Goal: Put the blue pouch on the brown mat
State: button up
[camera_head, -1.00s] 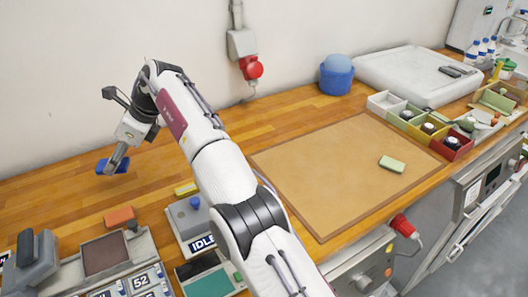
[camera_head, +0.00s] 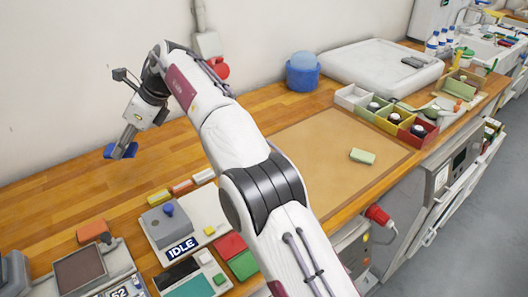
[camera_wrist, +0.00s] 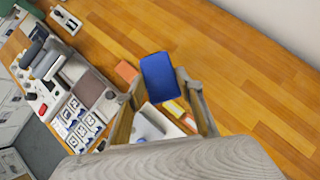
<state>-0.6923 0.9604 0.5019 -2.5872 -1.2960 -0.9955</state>
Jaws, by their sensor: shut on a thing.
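The blue pouch (camera_head: 122,151) is a small flat blue piece held at the tip of my gripper (camera_head: 126,143), above the left part of the wooden worktop. It also shows in the wrist view (camera_wrist: 160,77), between the two finger ends. My gripper is shut on it. The brown mat (camera_head: 300,150) lies flat on the worktop to the right of my arm. A light green block (camera_head: 362,156) lies on the right part of the mat. My own arm hides the mat's left part in the head view.
Behind the mat stand a blue tub (camera_head: 303,72) and a large white slab (camera_head: 378,64). Coloured bins (camera_head: 388,122) line its right side. In front of my arm are a grey device marked IDLE (camera_head: 172,232) and an orange block (camera_head: 92,231).

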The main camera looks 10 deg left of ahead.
jog(key=w+d+r+m+t, duration=0.1)
jog(key=w+d+r+m, duration=0.1)
jog(key=w+d, duration=0.5)
jog(key=d, duration=0.5)
jog(key=shift+w+d+r+m+t, duration=0.25)
jog(key=shift+w+d+m+t, duration=0.05)
jog(key=shift+w+m+t, duration=0.1)
jog(key=w+d+m, duration=0.1)
jog(key=d, duration=0.3)
jog(key=w+d+m+t, duration=0.1)
jog(key=d, duration=0.4)
jog(key=w+d+m+t, duration=0.1)
jog(key=w+d, duration=0.1)
jog(key=d, duration=0.3)
jog(key=shift+w+d+r+h, duration=0.1)
jog(key=shift+d+h, duration=0.05)
jog(key=shift+h, duration=0.25)
jog(key=s+d+f+m+t, duration=0.1)
jog(key=d+f+m, duration=0.1)
jog(key=d, duration=0.4)
jog(key=s+d+f+m+t+h, duration=0.1)
jog(key=s+d+f+m, duration=0.1)
jog(key=d+f, duration=0.3)
jog(key=s+d+f+m+t+h, duration=0.1)
jog(key=d+f+m, duration=0.1)
jog(key=d, duration=0.7)
jog(key=shift+s+d+f, duration=0.2)
jog(key=shift+s+f, duration=0.1)
jog(key=shift+f, duration=0.35)
jog(key=shift+n, duration=0.4)
